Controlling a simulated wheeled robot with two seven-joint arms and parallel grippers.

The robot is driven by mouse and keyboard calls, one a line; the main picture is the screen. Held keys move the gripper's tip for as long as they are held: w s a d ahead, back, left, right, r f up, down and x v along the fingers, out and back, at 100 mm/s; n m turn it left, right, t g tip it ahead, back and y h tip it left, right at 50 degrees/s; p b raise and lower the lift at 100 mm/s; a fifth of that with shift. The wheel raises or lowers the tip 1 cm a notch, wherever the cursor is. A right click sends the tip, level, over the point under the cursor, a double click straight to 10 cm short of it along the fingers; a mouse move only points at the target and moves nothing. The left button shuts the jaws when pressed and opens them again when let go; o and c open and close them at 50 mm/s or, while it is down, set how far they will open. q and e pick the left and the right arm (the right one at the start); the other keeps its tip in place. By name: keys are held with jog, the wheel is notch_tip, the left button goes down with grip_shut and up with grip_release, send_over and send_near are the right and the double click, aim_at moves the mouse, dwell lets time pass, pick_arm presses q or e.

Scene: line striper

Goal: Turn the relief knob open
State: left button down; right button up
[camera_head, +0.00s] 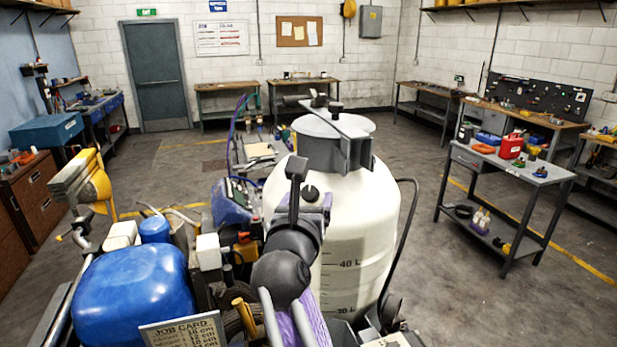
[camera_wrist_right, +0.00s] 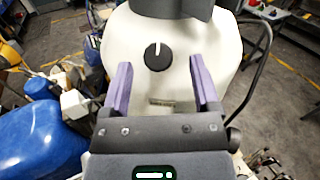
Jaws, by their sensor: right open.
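The relief knob (camera_wrist_right: 156,56) is a round black knob with a white pointer line, set on the shoulder of the white tank (camera_wrist_right: 190,85). The line points nearly straight up in the right wrist view. In the head view the knob (camera_head: 311,193) shows just beyond my right gripper (camera_head: 312,203). My right gripper (camera_wrist_right: 161,65) is open, with its two purple fingers apart and nothing between them. In the wrist view the knob lies between and slightly beyond the fingertips; I cannot tell the exact gap. My left gripper is not in view.
A grey lid with a clamp bar (camera_head: 338,125) tops the tank. A blue fuel tank (camera_head: 135,295), a job card (camera_head: 185,335) and machine parts crowd the left. A black handle (camera_head: 408,235) curves along the tank's right side. A grey workbench (camera_head: 510,170) stands farther right, with open floor between.

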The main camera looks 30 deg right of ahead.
aim_at(309, 195)
jog(key=p+x, duration=0.1)
jog(key=x, duration=0.4)
jog(key=shift+w, duration=0.1)
grip_shut()
